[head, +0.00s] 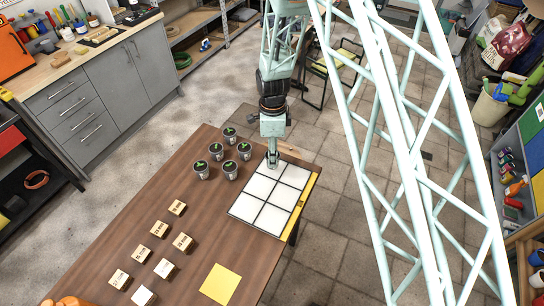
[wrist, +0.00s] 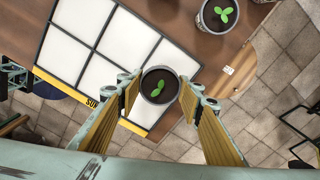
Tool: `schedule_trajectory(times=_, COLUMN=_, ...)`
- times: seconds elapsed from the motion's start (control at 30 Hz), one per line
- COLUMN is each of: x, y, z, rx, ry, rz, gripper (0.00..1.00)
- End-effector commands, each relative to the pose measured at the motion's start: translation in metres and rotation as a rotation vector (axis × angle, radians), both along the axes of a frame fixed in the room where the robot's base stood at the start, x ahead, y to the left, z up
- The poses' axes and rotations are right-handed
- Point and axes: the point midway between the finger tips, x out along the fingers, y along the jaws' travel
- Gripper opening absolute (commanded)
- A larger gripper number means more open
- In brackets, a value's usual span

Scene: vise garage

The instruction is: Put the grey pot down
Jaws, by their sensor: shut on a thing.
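The grey pot (wrist: 148,103), with dark soil and a green seedling, is between the two yellow-padded fingers of my gripper (wrist: 160,98) in the wrist view. My gripper is shut on it. In the head view my gripper (head: 272,160) points down at the far corner of the black-framed tray (head: 262,203) of white square cells. The held pot is mostly hidden there. In the wrist view it overlaps the corner cell of the tray (wrist: 95,47), by the yellow edge strip (wrist: 93,102). I cannot tell whether it touches the tray.
Several similar pots (head: 230,170) stand on the brown table (head: 130,225) left of the tray; one pot (wrist: 218,17) shows in the wrist view. Several labelled wooden blocks (head: 159,229) and a yellow square (head: 220,284) lie nearer. Tiled floor lies beyond the table edge.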

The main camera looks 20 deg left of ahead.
Motion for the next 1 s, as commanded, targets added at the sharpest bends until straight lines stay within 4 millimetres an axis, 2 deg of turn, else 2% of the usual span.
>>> schedule_trajectory(times=0.2, x=0.017, y=0.007, z=-0.001, rx=0.0, ry=0.0, rz=0.0, gripper=0.22)
schedule_trajectory(times=0.67, x=0.018, y=0.008, z=-0.004, rx=0.0, ry=0.001, rz=0.0, gripper=0.22)
schedule_trajectory(times=1.0, x=0.018, y=0.008, z=-0.028, rx=0.0, ry=0.001, rz=0.0, gripper=0.22)
